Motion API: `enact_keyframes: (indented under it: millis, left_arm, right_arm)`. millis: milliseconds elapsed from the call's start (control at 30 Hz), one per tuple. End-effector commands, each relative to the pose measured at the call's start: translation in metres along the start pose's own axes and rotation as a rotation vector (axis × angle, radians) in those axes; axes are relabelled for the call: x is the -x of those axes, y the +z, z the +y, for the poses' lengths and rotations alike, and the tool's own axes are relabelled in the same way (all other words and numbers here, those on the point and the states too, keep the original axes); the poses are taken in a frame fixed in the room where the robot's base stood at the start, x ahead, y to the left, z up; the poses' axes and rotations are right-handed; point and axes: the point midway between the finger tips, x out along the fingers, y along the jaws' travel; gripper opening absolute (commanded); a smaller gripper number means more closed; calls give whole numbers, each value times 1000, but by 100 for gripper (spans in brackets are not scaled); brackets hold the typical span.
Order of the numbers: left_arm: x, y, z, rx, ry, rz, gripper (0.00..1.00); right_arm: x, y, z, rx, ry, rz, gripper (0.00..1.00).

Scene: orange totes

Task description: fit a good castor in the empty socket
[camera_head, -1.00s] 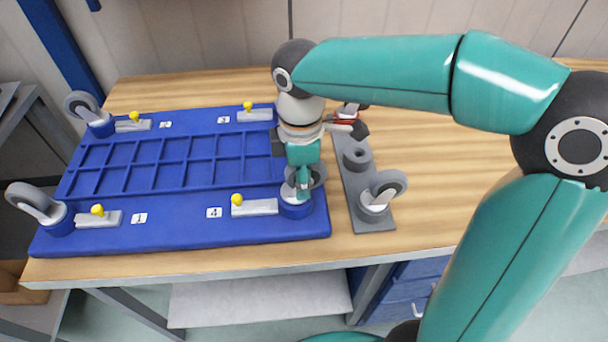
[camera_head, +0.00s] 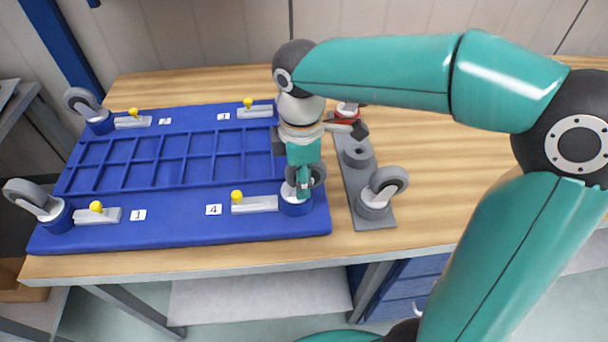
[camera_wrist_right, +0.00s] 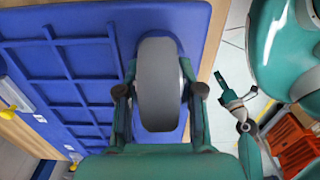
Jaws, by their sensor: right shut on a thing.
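My right gripper (camera_head: 303,186) is shut on a grey castor, at the front right socket (camera_head: 296,206) of the blue board (camera_head: 180,229), by label 4. The castor's wheel (camera_wrist_right: 158,85) stands between the two fingers in the wrist view. The gripper partly hides the castor's base, so I cannot tell how deep it sits. Castors stand in the other corners: front left (camera_head: 32,197), back left (camera_head: 80,100). The back right corner is hidden by my arm. Another castor (camera_head: 388,182) stands on the grey rack (camera_head: 375,223). A second teal gripper (camera_wrist_right: 235,100) shows in the wrist view, its fingers unclear.
Grey latches with yellow knobs (camera_head: 236,196) lie beside the sockets. The rack has an empty round holder (camera_head: 358,152) and a red part (camera_head: 347,108) at its back, partly hidden. The wooden table (camera_head: 460,190) is clear to the right. An orange tote (camera_wrist_right: 295,140) stands below.

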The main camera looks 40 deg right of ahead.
Motion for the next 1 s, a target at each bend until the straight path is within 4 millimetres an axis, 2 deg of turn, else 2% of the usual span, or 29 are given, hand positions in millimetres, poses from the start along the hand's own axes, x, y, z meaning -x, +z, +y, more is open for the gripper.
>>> enact_keyframes:
  millis: [67, 100, 233, 267, 667, 867, 1000]
  left_arm:
    - [-1, 0, 0, 0, 0, 0, 40]
    - [0, 0, 0, 0, 0, 0, 40]
    - [0, 0, 0, 0, 0, 0, 40]
    - [0, 0, 0, 0, 0, 0, 40]
    - [0, 0, 0, 0, 0, 0, 40]
    - [0, 0, 0, 0, 0, 0, 40]
    - [0, 0, 0, 0, 0, 0, 40]
  right_arm:
    - [-1, 0, 0, -1, 1, 1, 0]
    - [0, 0, 0, -1, 1, 1, 42]
    - [0, 0, 0, -1, 1, 0, 64]
    - [0, 0, 0, -1, 1, 0, 66]
    - [4, 0, 0, 0, 0, 0, 66]
    - [32, 0, 0, 0, 4, 3, 66]
    - [60, 0, 0, 1, 5, 4, 66]
